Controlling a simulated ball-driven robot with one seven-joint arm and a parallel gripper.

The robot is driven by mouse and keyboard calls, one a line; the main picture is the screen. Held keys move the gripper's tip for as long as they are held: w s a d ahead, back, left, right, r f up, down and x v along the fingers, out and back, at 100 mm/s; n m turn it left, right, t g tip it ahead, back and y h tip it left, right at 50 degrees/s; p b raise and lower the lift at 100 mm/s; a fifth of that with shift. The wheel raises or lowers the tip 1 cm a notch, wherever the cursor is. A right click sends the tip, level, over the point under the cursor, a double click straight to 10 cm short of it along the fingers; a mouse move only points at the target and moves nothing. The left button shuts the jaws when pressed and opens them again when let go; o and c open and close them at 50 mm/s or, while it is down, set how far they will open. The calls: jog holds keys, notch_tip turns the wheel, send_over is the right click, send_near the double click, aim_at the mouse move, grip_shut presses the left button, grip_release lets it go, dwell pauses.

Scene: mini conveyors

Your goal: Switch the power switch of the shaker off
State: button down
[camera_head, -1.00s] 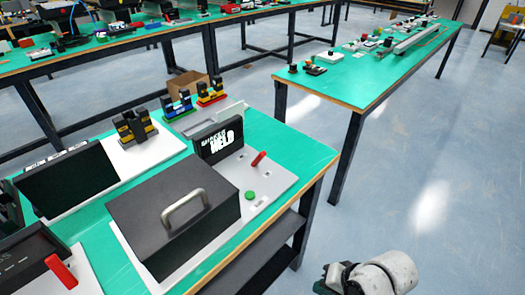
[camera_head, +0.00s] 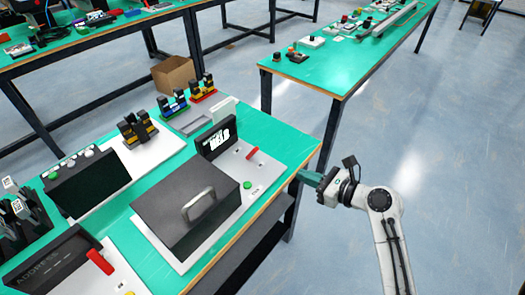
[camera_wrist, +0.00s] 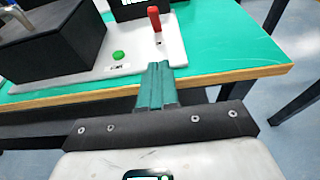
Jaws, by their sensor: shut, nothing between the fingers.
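A machine on a white base plate (camera_head: 262,172) stands at the near right corner of the green table. It has a black box (camera_head: 188,203) with a grey handle, a black sign panel (camera_head: 216,137), a red lever (camera_head: 252,153) and a green button (camera_head: 247,185). In the wrist view the red lever (camera_wrist: 154,18) stands up beyond the green button (camera_wrist: 118,56). My gripper (camera_head: 304,177) is shut and empty, its teal fingers by the table's right edge. In the wrist view its fingers (camera_wrist: 158,68) point toward the plate, short of the lever. I cannot read which machine is labelled shaker.
A second machine with a red lever (camera_head: 100,261) is at the lower left. A black box with buttons (camera_head: 88,180) and coloured blocks (camera_head: 137,129) stand behind. Another green table (camera_head: 335,62) is at the back right. Open floor (camera_head: 450,150) lies to the right.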

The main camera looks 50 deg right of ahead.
aim_at(277, 173)
jog(key=shift+w, duration=0.15)
jog(key=x, duration=0.9)
jog(key=shift+w, duration=0.4)
jog(key=shift+w+r+p, duration=0.15)
jog(key=shift+w+r, duration=0.15)
jog(key=shift+w, duration=0.2)
jog(key=shift+w+r+p, duration=0.15)
jog(key=shift+w+r, duration=0.15)
jog(key=shift+w, duration=0.2)
jog(key=shift+w+r, duration=0.3)
jog(key=shift+w, duration=0.35)
